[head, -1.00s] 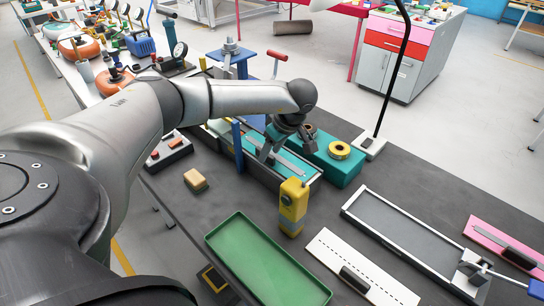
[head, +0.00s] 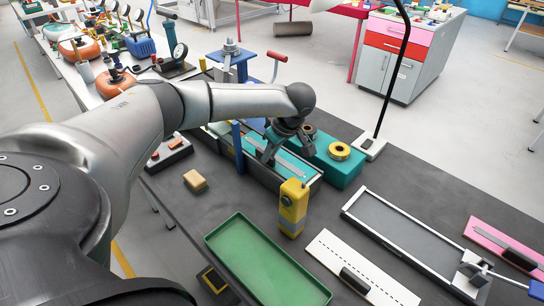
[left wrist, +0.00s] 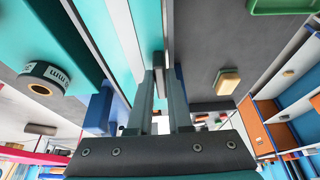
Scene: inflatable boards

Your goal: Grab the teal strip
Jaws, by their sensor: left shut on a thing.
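The teal strip (head: 298,165) lies in a long narrow tray with pale edges, with a grey bar along it. It also shows at the top of the left wrist view (left wrist: 146,22). My left gripper (head: 266,157) reaches down at the tray. In the left wrist view its two fingers (left wrist: 159,90) are close together around a thin part at the strip, shut on it. The exact contact is partly hidden by the fingers. My right gripper is in neither view.
A teal block (head: 345,175) with a yellow tape roll (head: 339,151) stands behind the tray. A blue post (head: 238,147) and a yellow device (head: 292,208) stand close by. A green tray (head: 222,242), white board (head: 325,247) and grey framed board (head: 405,235) lie nearer.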

